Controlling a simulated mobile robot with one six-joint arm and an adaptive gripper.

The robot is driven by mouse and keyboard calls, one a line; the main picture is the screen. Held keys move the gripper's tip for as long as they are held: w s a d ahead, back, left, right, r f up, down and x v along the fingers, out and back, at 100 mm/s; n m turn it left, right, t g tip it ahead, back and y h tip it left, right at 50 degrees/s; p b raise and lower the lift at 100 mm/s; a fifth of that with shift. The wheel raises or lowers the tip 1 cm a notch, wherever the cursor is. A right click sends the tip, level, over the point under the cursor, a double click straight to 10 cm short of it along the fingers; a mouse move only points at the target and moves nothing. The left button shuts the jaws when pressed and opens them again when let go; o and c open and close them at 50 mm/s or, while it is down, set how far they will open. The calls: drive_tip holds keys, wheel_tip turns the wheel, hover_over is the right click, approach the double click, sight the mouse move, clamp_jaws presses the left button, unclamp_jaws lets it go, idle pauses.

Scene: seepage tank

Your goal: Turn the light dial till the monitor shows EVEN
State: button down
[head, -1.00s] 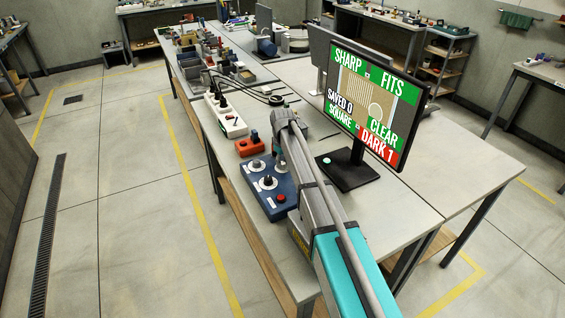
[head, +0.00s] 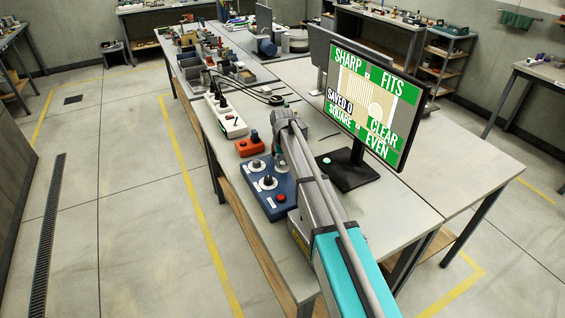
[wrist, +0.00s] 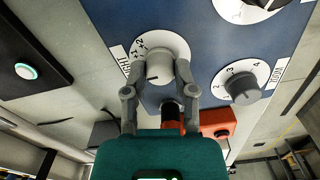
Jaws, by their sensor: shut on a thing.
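The monitor (head: 370,105) stands on the bench and reads SHARP, FITS, CLEAR, SQUARE and EVEN on green, with SAVED 0 on a dark patch. The blue control box (head: 277,207) lies in front of it. In the wrist view, the light dial (wrist: 159,66) is a grey knob on a white numbered disc, its side label upside down and hard to read. My gripper (wrist: 160,74) is shut on this knob, one finger on each side.
A second grey knob (wrist: 243,88) sits close to the right finger in the wrist view. A red button (head: 281,197) is on the box. An orange box (head: 249,147) and a white power strip (head: 225,117) lie beyond it. The monitor's black base (head: 348,171) is to the right.

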drive_tip(key=shift+c, duration=2.1)
unclamp_jaws()
drive_tip(key=shift+n, duration=0.5)
